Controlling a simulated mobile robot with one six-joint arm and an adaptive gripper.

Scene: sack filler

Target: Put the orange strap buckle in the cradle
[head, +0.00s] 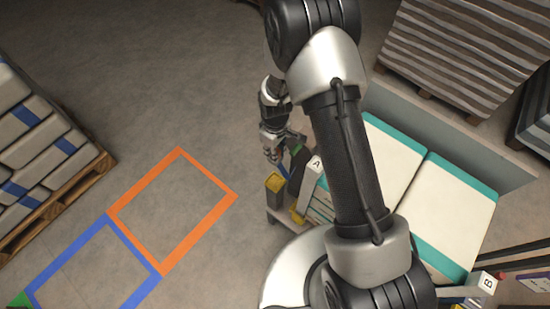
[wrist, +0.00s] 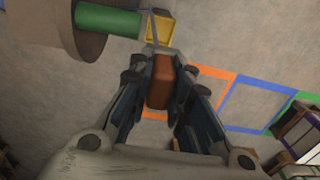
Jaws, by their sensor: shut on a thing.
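The orange strap buckle (wrist: 160,82) shows in the wrist view as a brownish-orange block. My gripper (wrist: 161,72) is shut on it, with a dark finger along each side. In the head view my gripper (head: 270,143) hangs above the left end of the bench; the buckle cannot be made out there. A small yellow-edged box (head: 275,184) stands at the bench's left corner, just below my gripper in the picture. It also shows in the wrist view (wrist: 161,27), beyond the fingertips. I cannot tell whether this box is the cradle.
A green cylinder (wrist: 107,21) lies beside the yellow box in the wrist view. Cream sacks with teal ends (head: 452,210) and blocks marked A (head: 316,164) and B (head: 488,282) are at right. Orange (head: 192,240) and blue floor outlines are empty. A loaded pallet stands left.

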